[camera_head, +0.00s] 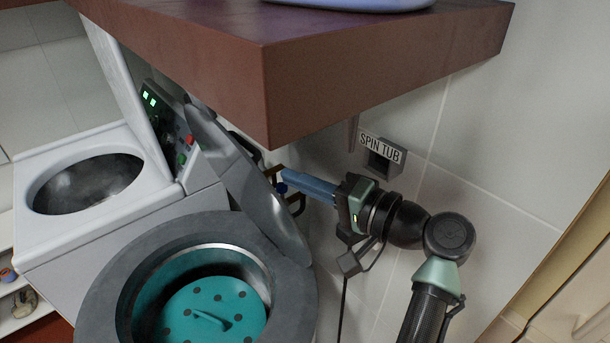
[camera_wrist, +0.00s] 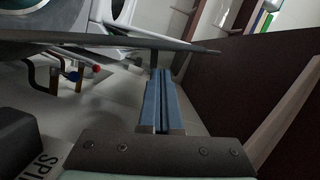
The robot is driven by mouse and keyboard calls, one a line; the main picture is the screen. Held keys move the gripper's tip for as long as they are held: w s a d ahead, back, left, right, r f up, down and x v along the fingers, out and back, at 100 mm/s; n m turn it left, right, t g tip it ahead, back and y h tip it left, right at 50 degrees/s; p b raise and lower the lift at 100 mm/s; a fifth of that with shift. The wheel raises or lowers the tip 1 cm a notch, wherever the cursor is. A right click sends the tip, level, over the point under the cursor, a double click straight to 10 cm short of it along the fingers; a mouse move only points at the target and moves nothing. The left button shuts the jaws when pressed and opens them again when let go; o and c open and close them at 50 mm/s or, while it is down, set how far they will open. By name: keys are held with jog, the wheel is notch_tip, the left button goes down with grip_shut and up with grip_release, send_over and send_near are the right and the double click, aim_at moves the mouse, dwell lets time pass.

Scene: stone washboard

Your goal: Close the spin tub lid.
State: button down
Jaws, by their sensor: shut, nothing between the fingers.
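The spin tub (camera_head: 118,268) is the round grey-rimmed opening at the front of the washing machine in the head view. A teal disc with holes and a handle (camera_head: 212,312) lies inside it. The grey spin tub lid (camera_head: 243,172) stands raised and tilted at the tub's far right side. My gripper (camera_head: 286,178) is behind the lid, on its right, with its blue fingers pointing left towards it. In the wrist view the shut, empty fingers (camera_wrist: 158,74) reach up to the lid's thin edge (camera_wrist: 135,46). I cannot tell whether they touch it.
A thick brown shelf (camera_head: 365,82) hangs above the lid and my gripper. A "SPIN TUB" sign (camera_head: 380,146) is on the tiled wall behind. The open wash tub (camera_head: 88,184) is at left. Pipes with red and blue parts (camera_wrist: 70,72) are close to the fingers.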

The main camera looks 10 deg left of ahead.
aim_at(251, 178)
jog(key=p+x, duration=0.1)
jog(key=x, duration=0.4)
jog(key=shift+w+a, duration=0.1)
jog(key=shift+a, duration=0.2)
jog(key=shift+f, duration=0.1)
